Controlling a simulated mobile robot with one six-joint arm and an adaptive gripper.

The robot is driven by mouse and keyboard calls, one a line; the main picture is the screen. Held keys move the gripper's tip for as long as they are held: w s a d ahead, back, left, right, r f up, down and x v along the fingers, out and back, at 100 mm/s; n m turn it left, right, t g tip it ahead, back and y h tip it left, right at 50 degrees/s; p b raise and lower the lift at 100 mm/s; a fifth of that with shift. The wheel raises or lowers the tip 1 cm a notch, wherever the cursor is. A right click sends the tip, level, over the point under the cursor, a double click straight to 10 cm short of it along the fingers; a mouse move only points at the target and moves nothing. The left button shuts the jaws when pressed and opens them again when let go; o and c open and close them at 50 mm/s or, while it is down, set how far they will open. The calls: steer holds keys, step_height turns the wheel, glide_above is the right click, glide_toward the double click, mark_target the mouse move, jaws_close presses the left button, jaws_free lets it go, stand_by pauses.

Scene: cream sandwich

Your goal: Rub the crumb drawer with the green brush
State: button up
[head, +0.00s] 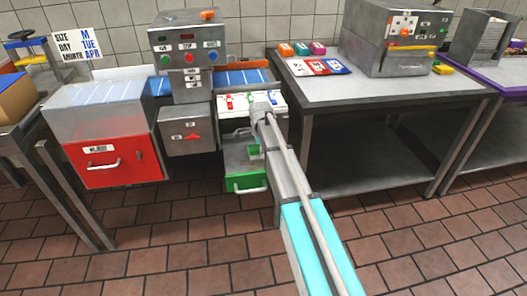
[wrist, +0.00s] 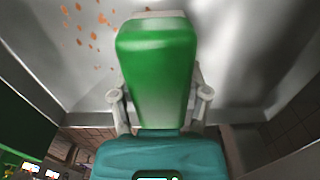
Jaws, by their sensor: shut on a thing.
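The crumb drawer (head: 247,181) has a green front with a pale handle and stands pulled out, below the machine's white panel. Its grey inside (wrist: 75,75) fills much of the wrist view, with several orange-brown crumbs (wrist: 80,41) at the upper left. My gripper (wrist: 160,98) is shut on the green brush (wrist: 157,50), with a finger on each side of it. In the head view a small green part of the brush (head: 254,151) shows over the drawer, partly hidden by my arm. I cannot tell whether the brush touches the drawer floor.
A red drawer (head: 118,165) is at the left under a clear cover. A grey control box (head: 187,55) stands above the machine. The white panel (head: 238,103) carries small coloured levers. A steel table (head: 375,92) is close to the right of my arm. The tiled floor in front is clear.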

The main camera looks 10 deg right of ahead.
mark_target(250, 148)
steer(key=shift+a, duration=0.7)
steer(key=shift+a, duration=0.15)
steer(key=shift+a, duration=1.35)
steer(key=shift+a, duration=0.15)
steer(key=shift+a, duration=1.3)
steer(key=shift+f, duration=0.15)
steer(key=shift+d, duration=1.5)
